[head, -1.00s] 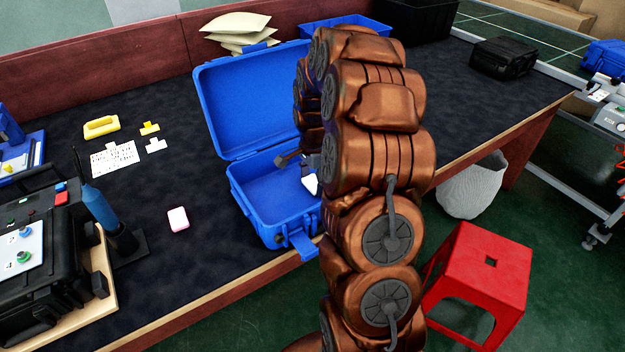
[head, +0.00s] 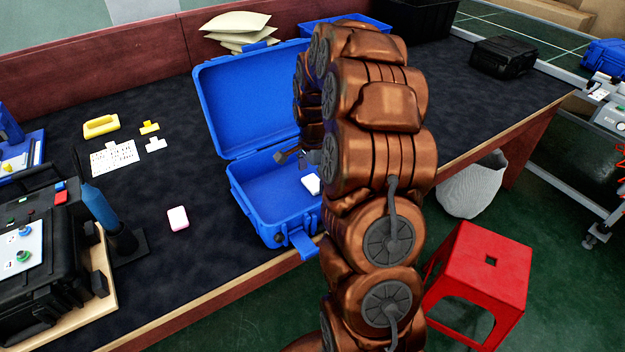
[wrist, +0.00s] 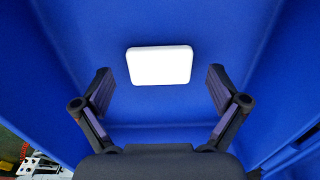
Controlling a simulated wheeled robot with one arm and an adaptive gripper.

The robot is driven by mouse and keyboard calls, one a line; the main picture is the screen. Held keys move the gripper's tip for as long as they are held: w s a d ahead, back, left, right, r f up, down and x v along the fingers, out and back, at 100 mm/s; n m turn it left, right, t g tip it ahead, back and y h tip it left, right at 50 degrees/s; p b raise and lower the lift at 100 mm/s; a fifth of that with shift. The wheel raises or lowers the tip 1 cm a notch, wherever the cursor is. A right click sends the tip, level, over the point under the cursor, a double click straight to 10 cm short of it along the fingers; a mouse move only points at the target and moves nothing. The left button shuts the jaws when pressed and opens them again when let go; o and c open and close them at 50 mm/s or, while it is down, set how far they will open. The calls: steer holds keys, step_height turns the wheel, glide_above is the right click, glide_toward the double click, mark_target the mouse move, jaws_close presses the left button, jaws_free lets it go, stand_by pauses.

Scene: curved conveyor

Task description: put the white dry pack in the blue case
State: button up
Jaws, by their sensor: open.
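The blue case (head: 243,207) stands open on the dark table with its lid raised at the back. The white dry pack (head: 311,184) lies inside the case, toward its right side, partly hidden by my arm. In the wrist view the white dry pack (wrist: 160,65) lies flat on the blue floor of the case, apart from the fingers. My gripper (wrist: 160,92) is open and empty, its two fingers spread on either side below the pack in the picture. In the head view my gripper (head: 296,158) is mostly hidden by my arm, above the case.
A pink-edged white block (head: 178,218) lies on the table left of the case. A yellow handle-shaped item (head: 101,126) and a printed card (head: 114,158) lie farther left. Black equipment (head: 50,265) fills the near left. A red stool (head: 480,270) stands on the floor at right.

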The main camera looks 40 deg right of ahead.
mark_target(313, 182)
step_height(313, 182, up, 11)
steer(key=b, duration=0.1)
steer(key=s+a+r+n, duration=0.3)
steer(key=s+a+n, duration=0.7)
steer(key=a, duration=0.6)
steer(key=s+a+f+n+g, duration=0.1)
steer(key=s+a+n, duration=0.3)
steer(key=s, duration=0.6)
steer(key=s+a+f+n+g, duration=0.1)
steer(key=s+a+n, duration=0.3)
steer(key=s, duration=0.6)
steer(key=shift+s+a+f+n, duration=0.15)
steer(key=shift+s+f+n, duration=0.1)
steer(key=shift+f+n, duration=0.25)
step_height(313, 182, up, 10)
steer(key=p, duration=0.9)
steer(key=shift+f, duration=0.2)
